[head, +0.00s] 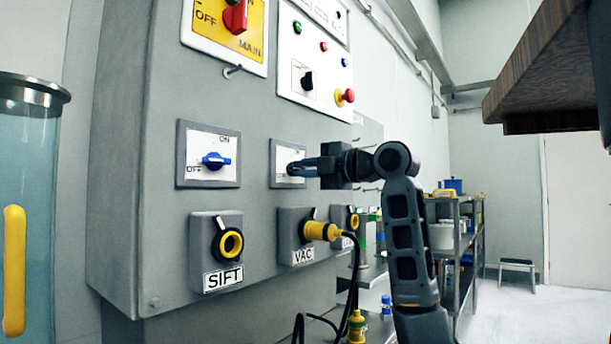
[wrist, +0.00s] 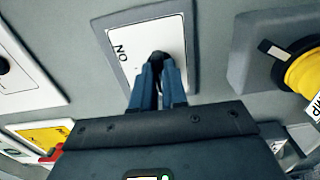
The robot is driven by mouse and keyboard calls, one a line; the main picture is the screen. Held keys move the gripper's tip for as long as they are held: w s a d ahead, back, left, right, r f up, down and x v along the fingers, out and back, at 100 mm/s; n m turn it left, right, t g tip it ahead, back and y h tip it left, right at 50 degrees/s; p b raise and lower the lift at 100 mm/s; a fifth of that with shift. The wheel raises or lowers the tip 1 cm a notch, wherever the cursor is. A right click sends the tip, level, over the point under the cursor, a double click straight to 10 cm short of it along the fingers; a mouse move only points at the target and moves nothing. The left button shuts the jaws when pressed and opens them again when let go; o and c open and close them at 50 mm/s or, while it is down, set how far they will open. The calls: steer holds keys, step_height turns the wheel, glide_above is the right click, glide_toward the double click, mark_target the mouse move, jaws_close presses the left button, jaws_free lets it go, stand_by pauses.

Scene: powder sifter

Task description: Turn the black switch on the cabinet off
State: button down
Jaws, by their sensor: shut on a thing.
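The cabinet (head: 125,200) is a grey box on the wall. A white switch plate (head: 283,156) in a grey frame sits on its front, right of the blue switch, with an ON mark at its top. My gripper (head: 294,168) reaches in from the right against this plate. In the wrist view, my gripper (wrist: 159,72) is shut on the black switch (wrist: 158,55), a dark knob between the blue-grey fingertips. The fingers cover most of the knob, so I cannot tell which way it points. The ON mark shows beside it in the wrist view.
A blue switch (head: 215,161) is on the left plate. Below are the SIFT socket (head: 228,243) and a yellow plug (head: 321,231) with a black cable at VAC. A red main switch (head: 236,17) and a button panel are above. A shelf rack (head: 458,240) stands at right.

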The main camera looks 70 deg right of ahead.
steer(key=shift+a, duration=0.1)
stand_by(0.4)
steer(key=c, duration=1.2)
jaws_free()
steer(key=shift+o, duration=0.2)
steer(key=v, duration=0.7)
steer(key=shift+s, duration=0.35)
